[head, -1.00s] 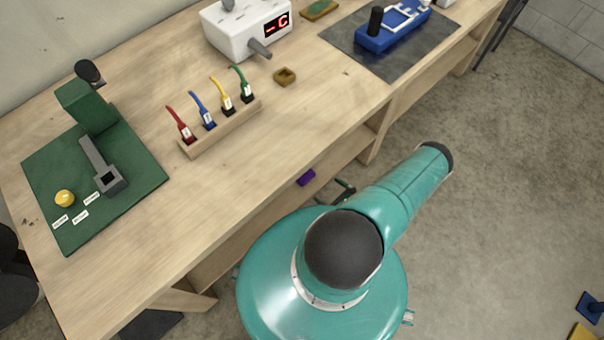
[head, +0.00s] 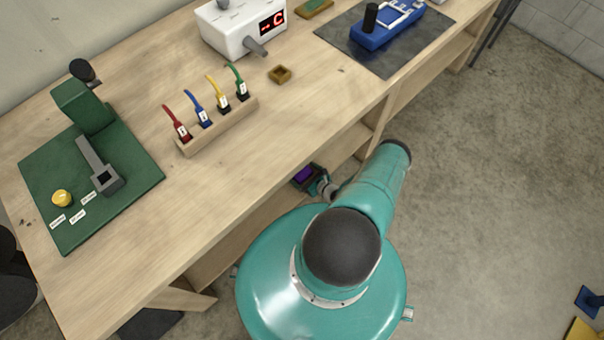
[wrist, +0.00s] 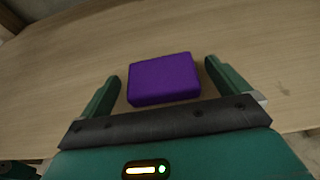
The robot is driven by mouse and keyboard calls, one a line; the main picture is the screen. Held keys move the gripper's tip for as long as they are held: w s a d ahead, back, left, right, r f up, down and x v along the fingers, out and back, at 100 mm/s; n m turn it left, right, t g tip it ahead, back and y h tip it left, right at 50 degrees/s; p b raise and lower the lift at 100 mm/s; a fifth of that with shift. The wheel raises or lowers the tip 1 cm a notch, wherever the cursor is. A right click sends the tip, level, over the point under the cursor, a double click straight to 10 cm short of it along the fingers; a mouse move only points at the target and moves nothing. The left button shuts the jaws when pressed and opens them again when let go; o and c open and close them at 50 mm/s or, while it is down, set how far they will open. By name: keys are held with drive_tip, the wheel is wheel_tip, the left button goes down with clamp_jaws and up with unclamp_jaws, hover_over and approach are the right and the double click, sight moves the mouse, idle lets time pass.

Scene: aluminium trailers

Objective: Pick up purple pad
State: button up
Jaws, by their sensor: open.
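The purple pad (wrist: 163,79) lies flat on a light wooden shelf, seen in the wrist view. It sits between the two green fingers of my gripper (wrist: 163,84), with a gap on either side. My gripper is open and its fingers do not appear to touch the pad. In the head view the purple pad (head: 303,174) shows on the shelf below the workbench top, partly covered by my gripper (head: 308,179).
The workbench top (head: 245,165) overhangs the lower shelf. On it stand a rack of coloured plugs (head: 222,128), a white device with a display (head: 240,28), a green-based fixture (head: 130,160) and a blue tool (head: 385,28). The floor (head: 480,190) at right is largely clear.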

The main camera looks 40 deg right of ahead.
drive_tip(key=shift+w+f, duration=0.1)
drive_tip(key=shift+w, duration=0.05)
drive_tip(key=c, duration=1)
